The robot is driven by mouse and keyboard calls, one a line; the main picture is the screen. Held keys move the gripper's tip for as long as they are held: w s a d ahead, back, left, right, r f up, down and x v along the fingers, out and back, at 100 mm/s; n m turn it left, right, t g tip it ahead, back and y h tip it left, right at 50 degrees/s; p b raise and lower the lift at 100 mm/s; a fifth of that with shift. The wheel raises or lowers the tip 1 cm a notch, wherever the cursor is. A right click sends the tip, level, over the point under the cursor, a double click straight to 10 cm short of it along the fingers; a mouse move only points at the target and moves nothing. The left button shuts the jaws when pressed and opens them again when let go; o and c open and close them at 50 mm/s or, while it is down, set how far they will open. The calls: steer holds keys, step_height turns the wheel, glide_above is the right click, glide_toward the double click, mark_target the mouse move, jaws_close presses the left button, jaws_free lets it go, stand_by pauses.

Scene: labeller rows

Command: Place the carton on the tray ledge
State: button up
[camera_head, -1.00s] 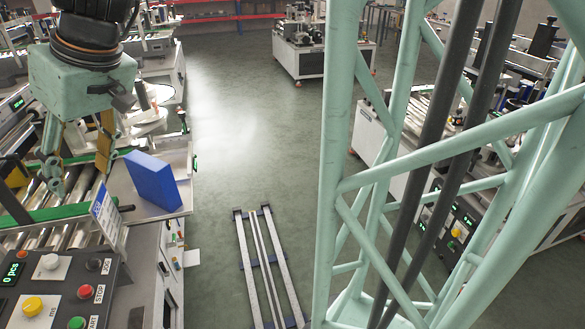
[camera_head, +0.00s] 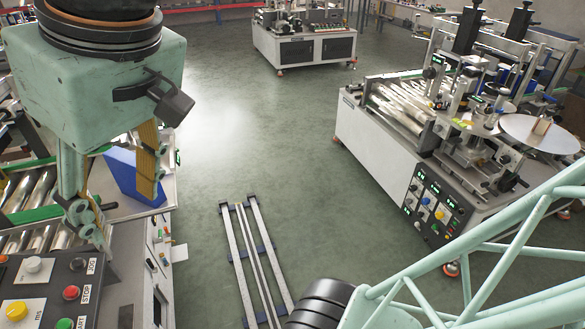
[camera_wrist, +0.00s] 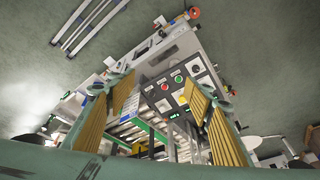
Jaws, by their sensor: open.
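The carton, a flat blue box (camera_head: 122,172), stands on edge on the pale tray ledge (camera_head: 166,190) beside the roller conveyor at the left of the head view. My gripper (camera_head: 122,212) is open and empty, its yellow-padded fingers spread. In the head view it hangs in front of the carton, and one finger hides part of the carton's right side. No contact between finger and carton can be made out.
A control panel with coloured buttons (camera_head: 45,290) sits just below my gripper. Metal rails (camera_head: 258,262) lie on the floor. Another labelling machine (camera_head: 400,150) stands at the right, and one (camera_head: 303,45) at the back.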

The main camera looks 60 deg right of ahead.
steer(key=s+d+f+h, duration=0.1)
steer(key=s, duration=0.6)
steer(key=shift+s+d+m, duration=0.15)
steer(key=shift+d+m, duration=0.15)
steer(key=shift+d, duration=0.1)
stand_by(0.3)
steer(key=shift+d, duration=0.1)
